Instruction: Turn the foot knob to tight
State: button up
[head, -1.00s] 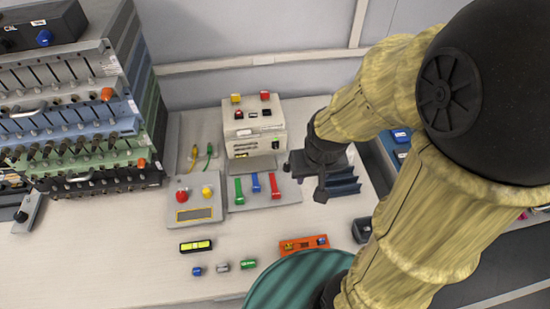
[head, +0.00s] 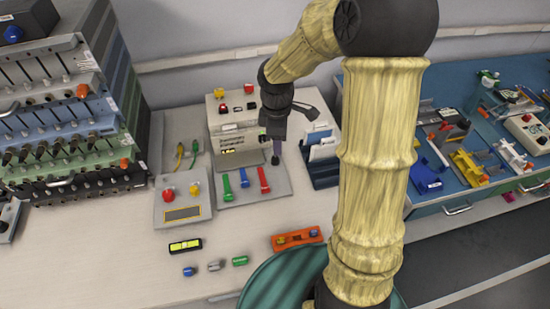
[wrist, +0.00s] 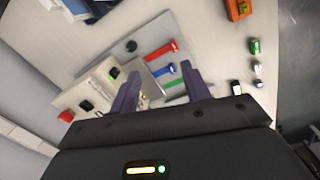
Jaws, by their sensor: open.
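A small dark round knob (wrist: 131,46) shows in the wrist view near the red lever's end of a pale plate (head: 225,199). I cannot be sure that it is the foot knob, and no tight mark is readable. In the head view my gripper (head: 275,158) hides that corner beside the cream press-like unit (head: 224,117). My gripper (wrist: 160,70) is open, its two purple fingers apart, with nothing held between them. It is pointed down over the plate and the unit's front, and the dark knob lies off to one side of the fingers.
Green (head: 226,188), blue (head: 244,178) and red (head: 264,180) levers stand on the plate. A button box (head: 182,212) is left of it, and a dark file rack (head: 323,172) right. Small cells and an orange level (head: 297,238) lie in front.

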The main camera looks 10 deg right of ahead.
aim_at(275, 158)
jog(key=w+d+f+n+b, duration=0.1)
jog(key=w+f+n, duration=0.2)
jog(key=w+n, duration=0.7)
jog(key=shift+w+d+f+b, duration=0.25)
jog(key=shift+d+f+b, duration=0.05)
jog(key=shift+d+f, duration=0.1)
notch_tip(275, 158, down, 17)
jog(key=shift+f, duration=0.2)
jog(key=c, duration=1)
